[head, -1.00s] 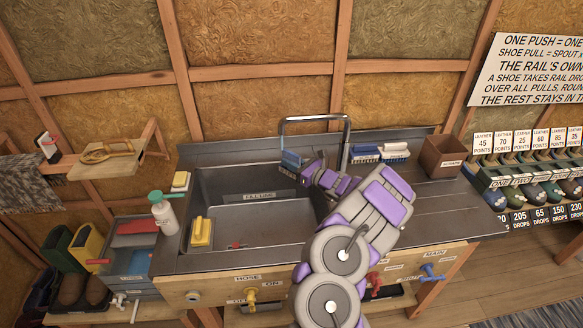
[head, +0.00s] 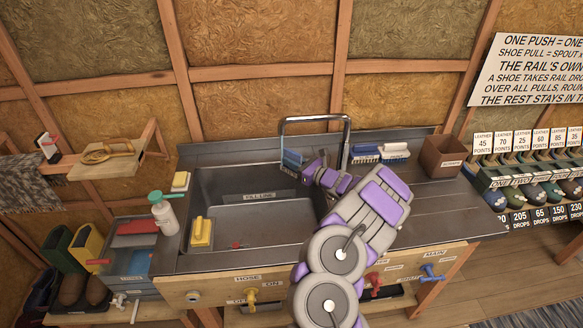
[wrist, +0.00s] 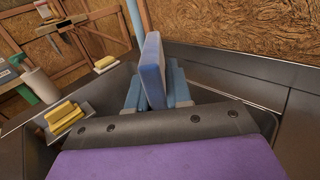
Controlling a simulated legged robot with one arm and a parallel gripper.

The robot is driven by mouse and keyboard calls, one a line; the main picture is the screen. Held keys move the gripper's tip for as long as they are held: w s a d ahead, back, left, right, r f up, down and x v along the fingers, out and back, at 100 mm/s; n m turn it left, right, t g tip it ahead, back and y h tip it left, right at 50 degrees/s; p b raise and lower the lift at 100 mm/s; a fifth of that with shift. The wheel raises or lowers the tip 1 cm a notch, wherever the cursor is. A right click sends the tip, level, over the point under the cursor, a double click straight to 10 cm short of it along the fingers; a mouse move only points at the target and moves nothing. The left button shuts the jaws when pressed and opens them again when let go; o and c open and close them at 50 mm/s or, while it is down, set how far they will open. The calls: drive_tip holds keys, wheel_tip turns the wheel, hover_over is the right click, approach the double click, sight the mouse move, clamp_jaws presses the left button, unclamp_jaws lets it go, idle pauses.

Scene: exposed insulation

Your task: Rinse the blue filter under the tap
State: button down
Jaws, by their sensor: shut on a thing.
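The wrist view shows the filter (wrist: 153,70) standing on edge between blue-grey fingers. My gripper (wrist: 152,92) is shut on it. In the head view my gripper (head: 304,167) is to the right of the filter. The tap (head: 316,119) is a tall metal arch; its spout end comes down at the filter's top, and I cannot tell if they touch. A pale blue vertical strip (wrist: 134,20) shows behind the filter; I cannot tell whether it is water or spout.
A yellow block (head: 201,231) sits at the sink's left side. A spray bottle (head: 163,213) stands left of the sink. Brushes (head: 366,153) and a brown box (head: 443,156) are on the right counter. Yellow (head: 251,295), red (head: 374,283) and blue (head: 432,271) valves line the front.

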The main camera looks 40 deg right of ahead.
drive_tip(key=shift+s+a, duration=0.1)
drive_tip(key=shift+a, duration=0.55)
drive_tip(key=shift+p+v, duration=1.1)
drive_tip(key=shift+v, duration=0.95)
drive_tip(key=shift+p+v, duration=1.05)
drive_tip(key=shift+v, duration=0.9)
drive_tip(key=shift+s+a+r, duration=0.1)
drive_tip(key=shift+a, duration=0.05)
drive_tip(key=s+r+p, duration=0.3)
drive_tip(key=s+p, duration=0.1)
drive_tip(key=p, duration=0.1)
drive_tip(key=shift+s+d+r, duration=0.35)
drive_tip(key=shift+s+r, duration=0.05)
